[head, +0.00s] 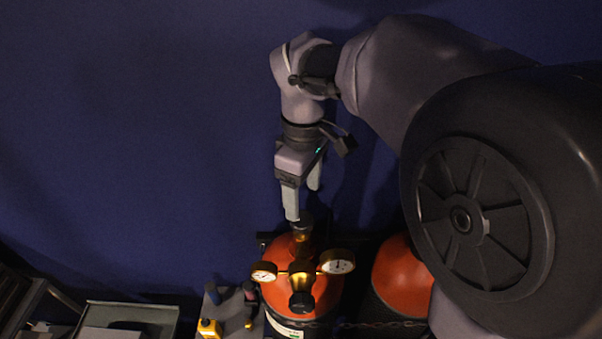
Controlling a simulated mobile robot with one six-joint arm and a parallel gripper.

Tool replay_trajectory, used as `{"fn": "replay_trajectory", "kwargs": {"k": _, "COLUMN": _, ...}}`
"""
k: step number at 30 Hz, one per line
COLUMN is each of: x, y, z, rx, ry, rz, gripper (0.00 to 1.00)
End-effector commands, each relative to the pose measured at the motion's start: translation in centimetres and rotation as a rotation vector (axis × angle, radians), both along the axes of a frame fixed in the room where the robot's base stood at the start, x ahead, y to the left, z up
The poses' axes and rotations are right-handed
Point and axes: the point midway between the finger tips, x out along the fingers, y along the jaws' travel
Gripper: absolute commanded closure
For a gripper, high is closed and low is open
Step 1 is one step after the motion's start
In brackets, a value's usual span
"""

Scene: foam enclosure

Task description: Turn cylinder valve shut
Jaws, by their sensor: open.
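A gas cylinder (322,293) with an orange-red shoulder and dark body stands upright at the bottom middle of the head view. Its dark valve handwheel (302,221) is at the top, above a brass neck. A brass regulator with two round gauges, left (264,272) and right (336,262), and a dark knob (301,302) is fitted in front. My gripper (303,205) points down from above and is open. One fingertip is right at the handwheel's upper left edge; I cannot tell whether it touches. The other finger is partly hidden behind.
A second orange-topped cylinder (402,277) stands close on the right, partly hidden by my arm. A chain (385,324) runs across the cylinders' front. A grey stand (221,307) with a yellow item (210,328) is at left, and a grey tray (128,314) lies further left.

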Motion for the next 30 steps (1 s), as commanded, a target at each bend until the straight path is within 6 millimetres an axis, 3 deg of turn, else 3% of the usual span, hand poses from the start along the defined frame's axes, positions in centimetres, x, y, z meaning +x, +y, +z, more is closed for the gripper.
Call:
{"fn": "replay_trajectory", "kwargs": {"k": 3, "x": -0.1, "y": 0.0, "z": -3.4, "rx": -0.002, "ry": 0.005, "rz": -0.001, "gripper": 0.30}}
{"fn": "replay_trajectory", "kwargs": {"k": 9, "x": 0.0, "y": 0.0, "z": -6.8, "rx": 0.000, "ry": 0.002, "rz": -0.001, "gripper": 0.30}}
{"fn": "replay_trajectory", "kwargs": {"k": 20, "x": 0.0, "y": 0.0, "z": -7.6, "rx": 0.001, "ry": 0.000, "rz": -0.002, "gripper": 0.30}}
{"fn": "replay_trajectory", "kwargs": {"k": 30, "x": 0.0, "y": 0.0, "z": -7.6, "rx": 0.000, "ry": 0.000, "rz": -0.002, "gripper": 0.92}}
